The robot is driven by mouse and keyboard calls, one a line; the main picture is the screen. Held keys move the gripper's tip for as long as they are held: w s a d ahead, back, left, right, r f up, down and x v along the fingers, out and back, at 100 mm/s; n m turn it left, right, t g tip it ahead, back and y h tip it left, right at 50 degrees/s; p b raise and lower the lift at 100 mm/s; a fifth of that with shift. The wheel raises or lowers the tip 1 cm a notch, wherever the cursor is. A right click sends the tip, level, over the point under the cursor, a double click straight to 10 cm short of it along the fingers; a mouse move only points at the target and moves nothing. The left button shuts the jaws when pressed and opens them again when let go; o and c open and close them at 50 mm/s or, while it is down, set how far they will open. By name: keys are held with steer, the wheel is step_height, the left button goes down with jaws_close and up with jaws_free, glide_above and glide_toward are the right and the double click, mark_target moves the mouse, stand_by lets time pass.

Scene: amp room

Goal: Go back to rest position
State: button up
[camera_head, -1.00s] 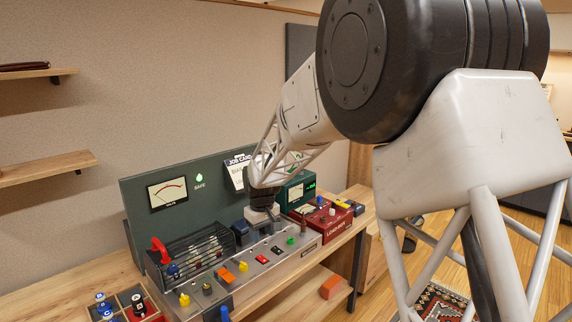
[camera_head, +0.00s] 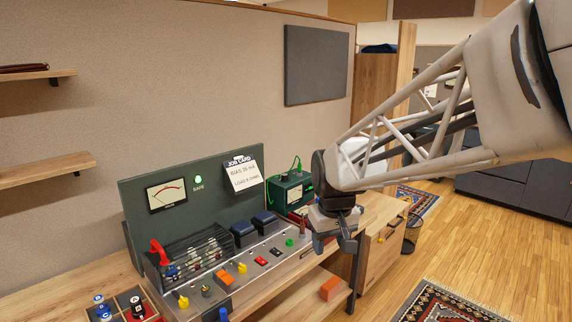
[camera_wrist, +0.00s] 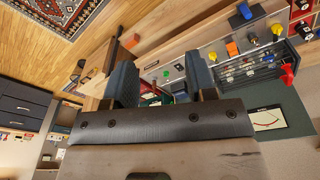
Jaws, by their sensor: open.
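My gripper (camera_head: 345,240) hangs at the right end of the bench panel in the head view, above and in front of the bench edge. In the wrist view its two dark fingers (camera_wrist: 162,85) stand apart with nothing held between them. The bench panel (camera_head: 268,262) carries coloured knobs, plugs and switches. Behind it stands a green back panel with a meter (camera_head: 166,193), a lit green lamp and a job card (camera_head: 244,174). My gripper is apart from these things in the head view.
A green meter box (camera_head: 291,191) stands close behind my gripper, with a red box partly hidden beside it. An orange block (camera_head: 330,288) lies on the lower shelf. A sorting tray (camera_head: 121,291) sits at front left. Open wooden floor lies to the right.

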steer(key=s+d+m, duration=0.2)
steer(key=s+d, duration=0.2)
steer(key=s, duration=0.7)
steer(key=s+d+f+m+t, duration=0.1)
steer(key=s+d, duration=0.3)
steer(key=s, duration=0.8)
steer(key=shift+s+d+m, duration=0.3)
steer(key=shift+d+m, duration=0.05)
steer(key=shift+m, duration=0.05)
steer(key=shift+f, duration=0.1)
